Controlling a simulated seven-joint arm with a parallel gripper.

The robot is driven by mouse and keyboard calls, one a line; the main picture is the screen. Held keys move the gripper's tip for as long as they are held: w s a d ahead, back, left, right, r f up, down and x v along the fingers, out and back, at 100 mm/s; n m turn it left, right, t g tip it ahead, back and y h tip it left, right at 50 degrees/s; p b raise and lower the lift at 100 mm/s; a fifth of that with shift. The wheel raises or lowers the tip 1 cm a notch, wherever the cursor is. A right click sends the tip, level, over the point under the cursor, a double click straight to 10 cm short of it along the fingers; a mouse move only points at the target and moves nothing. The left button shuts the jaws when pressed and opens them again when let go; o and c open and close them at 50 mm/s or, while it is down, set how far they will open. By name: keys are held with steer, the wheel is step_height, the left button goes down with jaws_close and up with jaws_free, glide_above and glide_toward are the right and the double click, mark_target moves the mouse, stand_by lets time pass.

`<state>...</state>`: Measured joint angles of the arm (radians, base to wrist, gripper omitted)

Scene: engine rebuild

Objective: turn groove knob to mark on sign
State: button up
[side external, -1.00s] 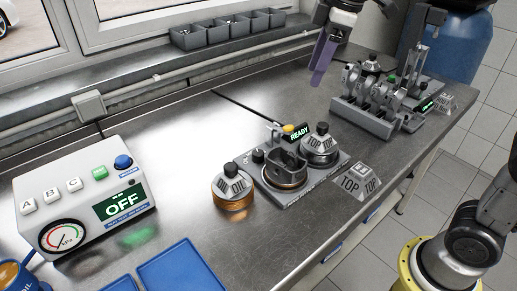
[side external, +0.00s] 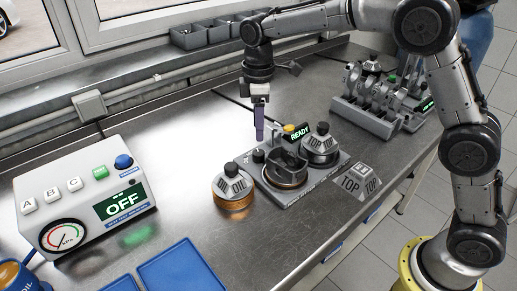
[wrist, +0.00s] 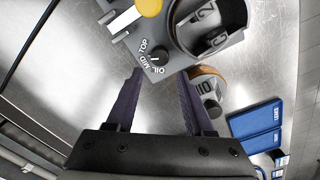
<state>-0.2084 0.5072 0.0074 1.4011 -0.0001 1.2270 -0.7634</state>
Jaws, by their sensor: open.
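The groove knob (side external: 258,156) is a small black dial at the left rear corner of the grey fixture plate (side external: 318,183). In the wrist view the knob (wrist: 157,57) has the words TOP, MID and OIL around it; I cannot tell surely which its pointer faces. A grey sign-like block (side external: 359,181) lettered TOP stands at the plate's right front. My gripper (side external: 259,137) points down just above the knob, apart from it. In the wrist view my gripper (wrist: 157,78) is open and empty, its purple fingers apart with the knob beyond their tips.
A grey-topped copper cylinder (side external: 234,188) stands left of the plate, close to the knob. The plate bears a ring holder (side external: 285,167), another knobbed pot (side external: 320,147), a yellow button (side external: 289,128) and a READY display (side external: 300,134). A control box (side external: 85,195) reads OFF.

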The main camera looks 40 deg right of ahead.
mark_target(258, 152)
step_height(258, 152, down, 8)
steer(key=shift+f, duration=0.1)
stand_by(0.4)
jaws_close()
